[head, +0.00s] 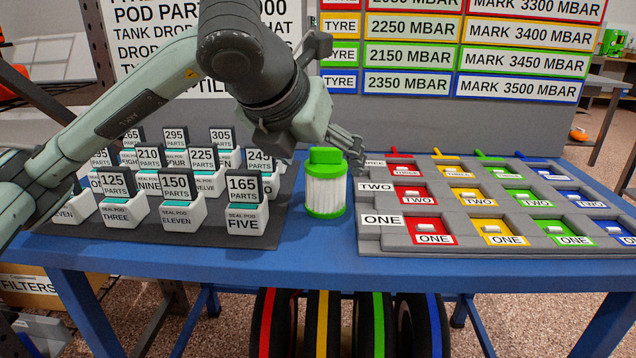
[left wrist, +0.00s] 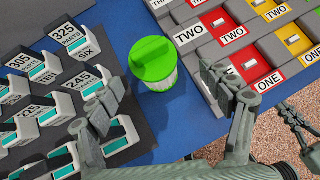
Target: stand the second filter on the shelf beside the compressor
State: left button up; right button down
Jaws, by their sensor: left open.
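A filter (head: 325,190) with a white pleated body and a green cap stands upright on the blue table between the pod mat and the tray of coloured slots. It also shows in the left wrist view (left wrist: 156,70), seen from above. My left gripper (head: 342,158) is just behind and above the filter in the head view. In the left wrist view my left gripper (left wrist: 165,100) is open and empty, with the filter ahead between its spread fingers. Part of what looks like my right gripper (left wrist: 300,135) shows at the right edge. I cannot make out a compressor or its shelf.
Several labelled seal pods (head: 183,215) stand on a dark mat left of the filter. The grey tray (head: 375,240) with coloured slots lies close on its right. A box marked FILTERS (head: 30,288) is low at left. Striped tyres (head: 350,320) stand under the table.

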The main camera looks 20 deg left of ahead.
aim_at(326, 179)
pick_arm(q)
jog(key=shift+w+a+f, duration=0.25)
jog(key=shift+w, duration=0.05)
jog(key=x, duration=0.7)
jog(key=shift+s+a+f, duration=0.1)
jog(key=shift+s+f, duration=0.15)
jog(key=shift+s, duration=0.05)
jog(key=shift+c, duration=0.4)
jog(key=c, duration=1.2)
jog(key=shift+r, duration=0.15)
jog(key=shift+c, duration=0.6)
